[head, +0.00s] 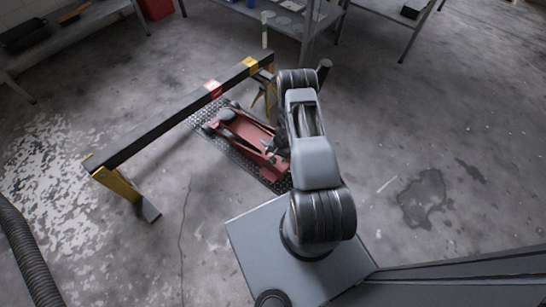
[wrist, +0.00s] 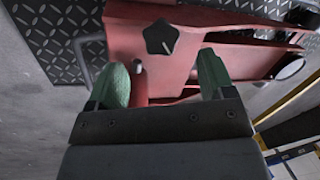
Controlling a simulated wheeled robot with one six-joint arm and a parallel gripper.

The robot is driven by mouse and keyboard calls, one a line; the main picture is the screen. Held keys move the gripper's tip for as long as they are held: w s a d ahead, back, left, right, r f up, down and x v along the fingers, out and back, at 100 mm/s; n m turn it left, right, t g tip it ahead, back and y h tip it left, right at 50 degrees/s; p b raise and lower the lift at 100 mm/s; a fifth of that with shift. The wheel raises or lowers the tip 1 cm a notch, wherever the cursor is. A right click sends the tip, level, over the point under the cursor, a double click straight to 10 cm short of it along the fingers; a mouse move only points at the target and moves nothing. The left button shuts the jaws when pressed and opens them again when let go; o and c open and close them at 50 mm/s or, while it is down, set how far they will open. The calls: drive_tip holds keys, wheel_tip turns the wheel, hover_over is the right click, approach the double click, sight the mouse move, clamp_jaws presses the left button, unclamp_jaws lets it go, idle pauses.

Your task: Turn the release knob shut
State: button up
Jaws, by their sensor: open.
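A red floor jack (head: 243,130) lies on a dark diamond-plate mat (head: 248,163) in the head view. The jack's red body (wrist: 122,25) fills the upper part of the wrist view. The release knob (wrist: 161,38) is black and lobed, with a pale line slanting across its right side. My gripper (wrist: 162,62) has two green-padded fingers spread wide. The knob lies ahead of the gap between them, near its middle, and neither finger appears to touch it. In the head view, my arm largely hides the gripper and the knob.
A long black beam (head: 165,119) on yellow stands (head: 120,184) runs left of the jack. Metal shelves (head: 290,22) stand at the back. The floor right of my arm is clear, with a dark stain (head: 425,197).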

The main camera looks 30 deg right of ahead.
wheel_tip(320, 180, up, 8)
drive_tip(key=s+d+p, duration=0.1)
drive_tip(key=p, duration=0.1)
drive_tip(key=shift+s+d+f, duration=0.1)
idle(0.6)
